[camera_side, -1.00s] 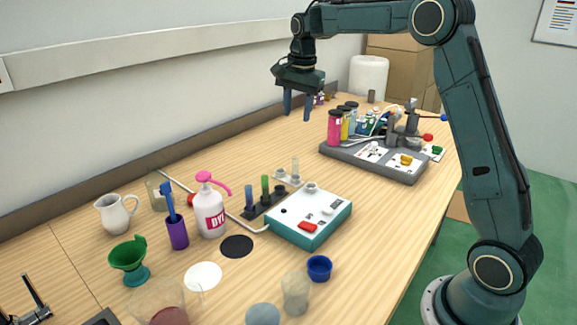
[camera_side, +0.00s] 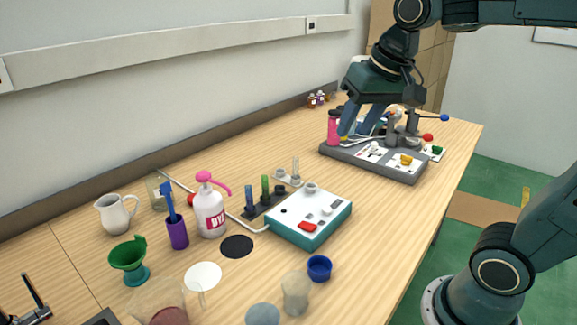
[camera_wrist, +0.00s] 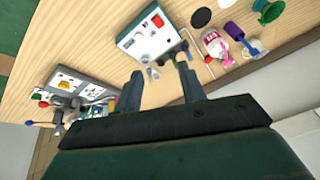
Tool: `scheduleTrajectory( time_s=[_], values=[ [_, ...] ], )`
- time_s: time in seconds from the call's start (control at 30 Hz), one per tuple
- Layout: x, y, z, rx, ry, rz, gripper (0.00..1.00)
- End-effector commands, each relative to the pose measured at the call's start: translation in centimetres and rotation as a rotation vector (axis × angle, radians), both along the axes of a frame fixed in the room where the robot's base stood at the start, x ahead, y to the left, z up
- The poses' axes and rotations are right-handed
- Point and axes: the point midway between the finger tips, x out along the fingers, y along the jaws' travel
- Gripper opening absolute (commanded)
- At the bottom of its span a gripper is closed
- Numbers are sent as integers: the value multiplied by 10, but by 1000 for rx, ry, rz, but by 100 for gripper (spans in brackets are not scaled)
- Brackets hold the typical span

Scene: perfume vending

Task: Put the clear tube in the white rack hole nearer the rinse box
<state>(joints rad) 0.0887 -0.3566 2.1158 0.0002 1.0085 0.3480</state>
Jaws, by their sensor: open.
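The clear tube (camera_side: 296,167) stands upright at the small white rack (camera_side: 289,180), behind the white-topped teal box (camera_side: 308,218). Which hole it stands in is too small to tell. That box may be the rinse box; no label is readable. In the wrist view the box (camera_wrist: 150,32) lies ahead of the fingers, with small rack parts near its edge. My gripper (camera_side: 354,134) is open and empty, fingers down, over the back of the grey station at the right, well away from the tube. Both fingers also show in the wrist view (camera_wrist: 162,86).
A dark rack (camera_side: 263,205) with a blue tube (camera_side: 249,196) and a green tube (camera_side: 265,188) stands left of the teal box. The grey station (camera_side: 395,168) carries bottles, including a pink one (camera_side: 333,128). A pump bottle (camera_side: 210,212) and cups stand nearer the camera.

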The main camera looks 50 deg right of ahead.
Motion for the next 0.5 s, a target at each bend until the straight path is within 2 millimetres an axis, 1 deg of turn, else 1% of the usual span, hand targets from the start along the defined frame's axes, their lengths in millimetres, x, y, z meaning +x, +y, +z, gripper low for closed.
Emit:
scheduleTrajectory(
  time_s=[0.03,0.1,0.3,0.4,0.5],
  values=[
    [-14,5,-3,-14,-15,45,40],
    [-31,9,-9,-35,-30,105,40],
    [-73,19,-30,-96,-75,267,40],
    [-89,22,-40,-121,-91,331,40],
    [-99,24,-47,-139,-104,374,40]
  ],
)
